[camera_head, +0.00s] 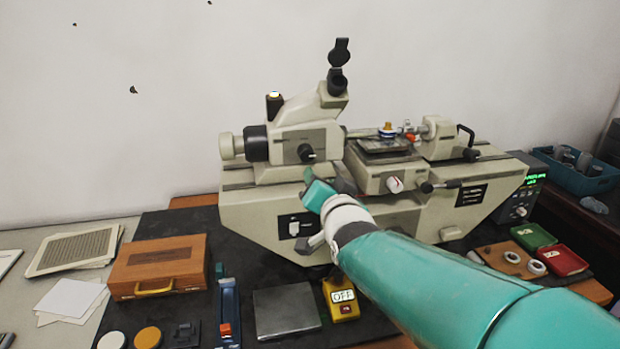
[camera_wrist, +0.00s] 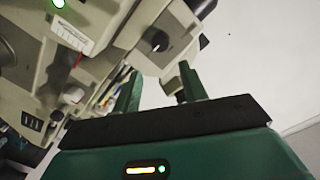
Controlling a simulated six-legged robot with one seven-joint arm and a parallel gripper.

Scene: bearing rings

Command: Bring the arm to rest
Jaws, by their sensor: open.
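My gripper (camera_head: 318,190) is raised in front of the large cream measuring machine (camera_head: 262,205), near the middle of the head view. My teal arm reaches up to it from the lower right. In the wrist view, the two green fingers of my gripper (camera_wrist: 159,85) stand apart with nothing between them. The machine's cream body and a black knob (camera_wrist: 155,41) show beyond the fingers. I cannot tell the exact distance between the fingertips and the machine.
A wooden box (camera_head: 158,266), a grey plate (camera_head: 287,311) and a yellow OFF block (camera_head: 341,299) lie in front. At right are rings on a wooden board (camera_head: 491,257), a green tray (camera_head: 533,236), a red tray (camera_head: 563,261) and a blue bin (camera_head: 578,177).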

